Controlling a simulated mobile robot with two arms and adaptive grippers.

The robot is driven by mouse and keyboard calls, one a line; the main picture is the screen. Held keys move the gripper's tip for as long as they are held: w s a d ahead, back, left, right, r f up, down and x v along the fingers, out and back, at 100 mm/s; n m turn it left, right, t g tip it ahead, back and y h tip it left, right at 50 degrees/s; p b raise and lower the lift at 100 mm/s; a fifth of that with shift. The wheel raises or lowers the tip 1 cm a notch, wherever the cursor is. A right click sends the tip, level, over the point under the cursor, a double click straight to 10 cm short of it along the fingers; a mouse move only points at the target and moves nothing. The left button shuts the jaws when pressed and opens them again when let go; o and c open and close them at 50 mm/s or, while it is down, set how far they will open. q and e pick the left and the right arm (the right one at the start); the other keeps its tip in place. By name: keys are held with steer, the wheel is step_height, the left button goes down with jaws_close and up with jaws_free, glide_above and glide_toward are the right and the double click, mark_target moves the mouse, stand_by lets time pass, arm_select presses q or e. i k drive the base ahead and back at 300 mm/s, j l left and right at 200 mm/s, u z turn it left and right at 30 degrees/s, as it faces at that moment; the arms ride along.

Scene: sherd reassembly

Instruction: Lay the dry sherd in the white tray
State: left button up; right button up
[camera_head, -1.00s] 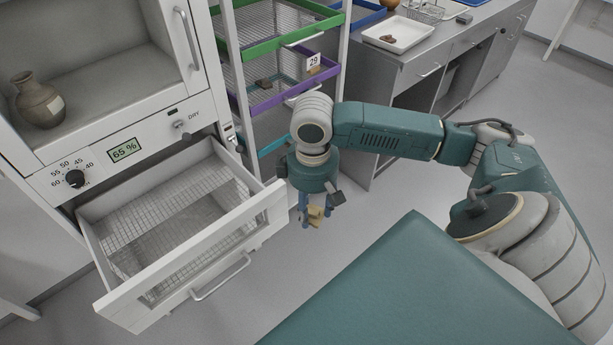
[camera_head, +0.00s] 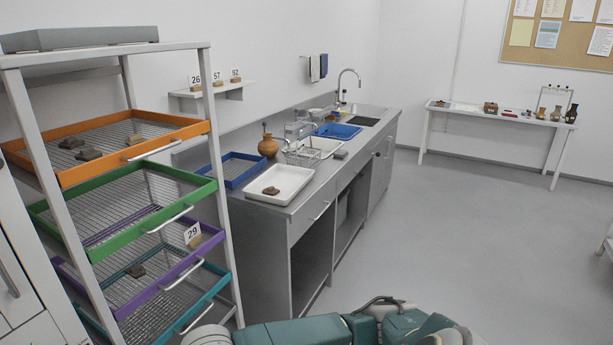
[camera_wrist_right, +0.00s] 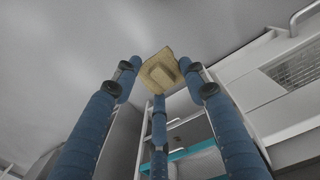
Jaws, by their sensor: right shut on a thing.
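The tan sherd (camera_wrist_right: 161,68) is held at the fingertips of my right gripper (camera_wrist_right: 160,85), seen in the right wrist view. The three blue fingers are shut on it, above the floor. My right gripper is outside the head view, where only part of my right arm shows at the bottom. The white tray (camera_head: 292,177) stands on the grey counter, well away from the gripper, with a brown sherd (camera_head: 271,190) in it. My left gripper is in neither view.
A rack with orange (camera_head: 110,143), green, purple and teal trays stands at left, several sherds in it. A blue tray (camera_head: 232,172), a round jug (camera_head: 268,146) and a wire rack (camera_head: 305,152) are near the white tray. The floor at right is clear.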

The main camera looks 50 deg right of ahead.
mark_target(289, 179)
steer(key=i+l+z, duration=0.2)
steer(key=l, duration=0.45)
steer(key=i+l+z, duration=0.2)
steer(key=i+l, duration=0.25)
steer(key=l, duration=0.2)
steer(key=i+l+z, duration=0.15)
steer(key=i+l, duration=0.2)
steer(key=l, duration=0.2)
steer(key=i+l+z, duration=0.2)
steer(key=i+l, duration=0.25)
steer(key=l, duration=0.1)
